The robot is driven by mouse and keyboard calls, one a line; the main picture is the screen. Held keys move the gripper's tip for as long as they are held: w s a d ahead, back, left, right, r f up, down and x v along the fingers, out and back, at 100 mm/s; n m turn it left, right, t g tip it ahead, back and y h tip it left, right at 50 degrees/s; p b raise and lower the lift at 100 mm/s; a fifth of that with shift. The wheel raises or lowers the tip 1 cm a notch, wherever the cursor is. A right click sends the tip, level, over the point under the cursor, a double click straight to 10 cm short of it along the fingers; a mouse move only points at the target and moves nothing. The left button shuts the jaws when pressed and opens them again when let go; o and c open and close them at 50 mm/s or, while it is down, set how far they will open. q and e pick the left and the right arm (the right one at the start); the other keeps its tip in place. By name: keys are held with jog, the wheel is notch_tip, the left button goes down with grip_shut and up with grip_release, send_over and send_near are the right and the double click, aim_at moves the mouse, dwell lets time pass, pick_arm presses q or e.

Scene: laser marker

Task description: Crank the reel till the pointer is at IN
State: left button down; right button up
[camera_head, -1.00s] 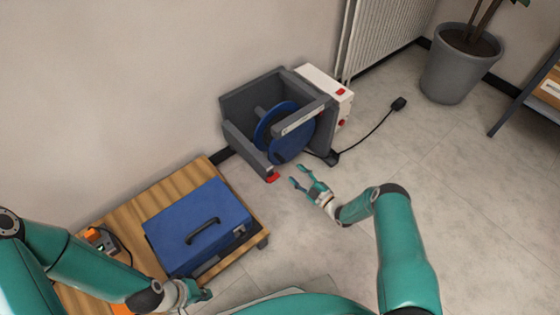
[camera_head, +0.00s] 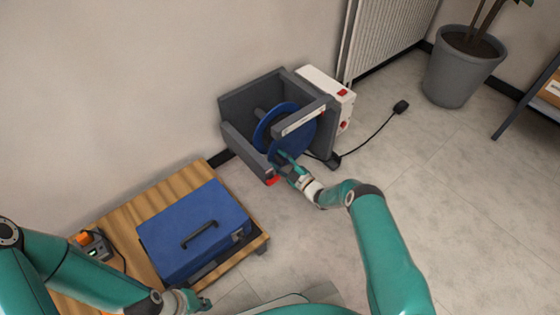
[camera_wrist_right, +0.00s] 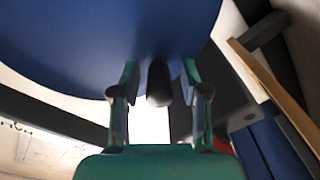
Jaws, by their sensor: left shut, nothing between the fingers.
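The blue reel (camera_head: 297,138) sits in a grey frame (camera_head: 245,143) against the wall. A pale label strip (camera_head: 303,121) lies along the frame's upper bar; its marks and any pointer are too small to read. My right gripper (camera_head: 284,160) is at the reel's lower front face. In the right wrist view its fingers (camera_wrist_right: 159,72) are open on either side of a dark crank knob (camera_wrist_right: 159,86), with gaps showing. The blue disc (camera_wrist_right: 110,40) fills the top of that view. My left gripper (camera_head: 202,302) is shut and empty at the bottom, before the low wooden table.
A blue case (camera_head: 193,232) stands on the wooden table (camera_head: 165,198), left of the reel. A white box (camera_head: 327,82) with red buttons adjoins the frame; a black cable runs right across the floor. A potted plant (camera_head: 462,70) stands further right.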

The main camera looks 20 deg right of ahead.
grip_shut()
jog(key=shift+f, duration=0.15)
jog(key=shift+f+n+b, duration=0.9)
jog(key=shift+b, duration=0.25)
jog(key=shift+w+d+f+n+b, duration=0.1)
jog(key=shift+d+f+n+b, duration=0.1)
jog(key=shift+f+n+b, duration=0.55)
jog(key=shift+w+d+f+n+b, duration=0.1)
jog(key=shift+d+f+n+b, duration=0.3)
jog(key=shift+n, duration=0.6)
jog(key=shift+f+n+b, duration=0.45)
jog(key=shift+f+n, duration=0.3)
jog(key=shift+n, duration=0.1)
